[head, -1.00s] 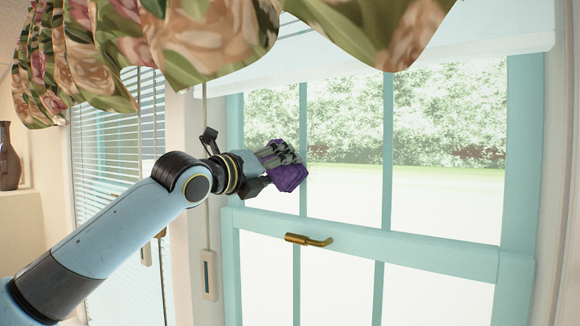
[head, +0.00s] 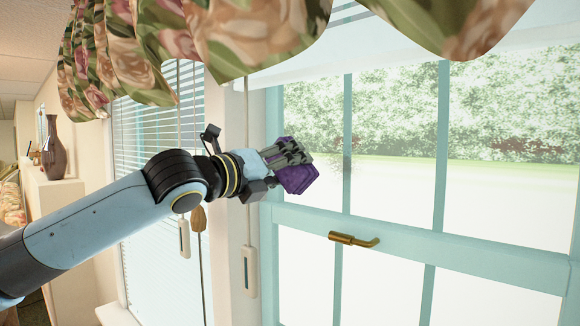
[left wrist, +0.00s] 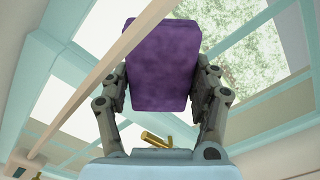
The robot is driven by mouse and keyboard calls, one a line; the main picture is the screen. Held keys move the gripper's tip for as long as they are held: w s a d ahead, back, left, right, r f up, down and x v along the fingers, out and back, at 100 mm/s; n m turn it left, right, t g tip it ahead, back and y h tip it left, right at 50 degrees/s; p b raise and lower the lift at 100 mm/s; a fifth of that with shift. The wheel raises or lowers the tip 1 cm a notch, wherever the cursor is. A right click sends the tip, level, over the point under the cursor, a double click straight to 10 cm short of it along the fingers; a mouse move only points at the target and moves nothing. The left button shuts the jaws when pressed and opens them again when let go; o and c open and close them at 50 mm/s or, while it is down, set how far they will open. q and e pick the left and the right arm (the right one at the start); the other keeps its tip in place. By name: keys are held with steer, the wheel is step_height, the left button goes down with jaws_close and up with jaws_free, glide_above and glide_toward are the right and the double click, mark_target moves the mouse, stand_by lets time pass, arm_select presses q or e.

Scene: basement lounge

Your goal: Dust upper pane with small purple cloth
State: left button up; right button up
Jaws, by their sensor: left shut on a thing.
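The small purple cloth (head: 298,179) is folded into a thick pad in my left gripper (head: 288,158). In the left wrist view, both fingers are shut on the sides of the cloth (left wrist: 161,60). The upper pane (head: 395,190) is glass behind teal bars, with hedge and bright ground beyond. The cloth is in front of its left section; I cannot tell whether it touches the glass. A faint dark smudge (head: 340,163) shows on the pane just right of the cloth, by the first bar. My right gripper is out of view.
A brass handle (head: 354,240) sticks out from the teal rail below the pane. A floral valance (head: 270,35) hangs above my arm. Blind cords with pulls (head: 250,270) hang left of the window. A brown vase (head: 54,150) stands on a ledge at the far left.

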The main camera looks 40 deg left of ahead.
arm_select(q)
steer(key=shift+d, duration=0.1)
steer(key=shift+s, duration=0.1)
steer(key=shift+s+p, duration=0.8)
steer(key=shift+s, duration=0.45)
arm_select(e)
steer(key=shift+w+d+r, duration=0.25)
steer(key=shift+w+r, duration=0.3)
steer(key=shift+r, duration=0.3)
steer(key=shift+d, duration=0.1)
